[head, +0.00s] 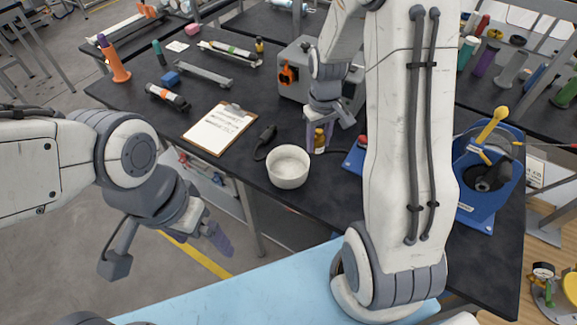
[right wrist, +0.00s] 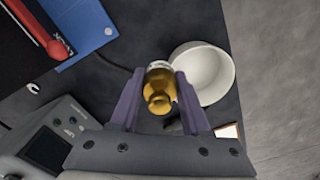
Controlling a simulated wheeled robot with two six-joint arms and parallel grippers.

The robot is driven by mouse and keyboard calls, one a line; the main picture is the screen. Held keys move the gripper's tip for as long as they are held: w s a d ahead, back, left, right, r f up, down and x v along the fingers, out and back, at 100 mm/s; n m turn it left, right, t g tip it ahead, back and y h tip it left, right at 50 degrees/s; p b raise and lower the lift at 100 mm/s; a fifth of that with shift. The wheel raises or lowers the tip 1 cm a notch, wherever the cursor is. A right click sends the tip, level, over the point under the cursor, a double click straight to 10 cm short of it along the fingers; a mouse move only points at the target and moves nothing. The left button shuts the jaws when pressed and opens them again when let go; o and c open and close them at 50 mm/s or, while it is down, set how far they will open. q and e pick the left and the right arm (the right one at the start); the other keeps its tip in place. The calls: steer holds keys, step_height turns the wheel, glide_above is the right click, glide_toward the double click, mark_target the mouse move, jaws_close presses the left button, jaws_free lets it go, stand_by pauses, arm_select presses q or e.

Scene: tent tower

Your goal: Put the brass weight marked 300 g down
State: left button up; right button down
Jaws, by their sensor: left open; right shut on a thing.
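The brass weight (head: 319,141) is a small gold-coloured cylinder with a knob and a pale label; I cannot read its marking. My right gripper (head: 320,128) is shut on it, pointing down over the dark table (head: 225,175). In the right wrist view the weight (right wrist: 159,92) sits between the two purple fingers (right wrist: 157,100), knob toward the camera. It is just behind and right of the white bowl (head: 289,180). I cannot tell whether its base touches the table. My left gripper (head: 218,240) hangs open and empty off the table's near left edge, above the floor.
A clipboard (head: 219,129) and a black corded object (head: 265,141) lie left of the bowl. A grey box (head: 293,82) stands behind the right gripper. A blue machine (head: 490,175) is at right, and a blue plate (right wrist: 75,25) shows in the right wrist view.

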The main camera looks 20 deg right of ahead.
steer(key=p, duration=0.2)
glide_above(288, 172)
step_height(288, 172, down, 4)
steer(key=shift+d+f, duration=0.15)
steer(key=shift+f, duration=0.3)
step_height(288, 172, down, 3)
steer(key=shift+f+p, duration=0.1)
steer(key=shift+p, duration=0.35)
steer(key=shift+f, duration=0.35)
steer(key=shift+f, duration=0.1)
steer(key=shift+c, duration=1.8)
jaws_free()
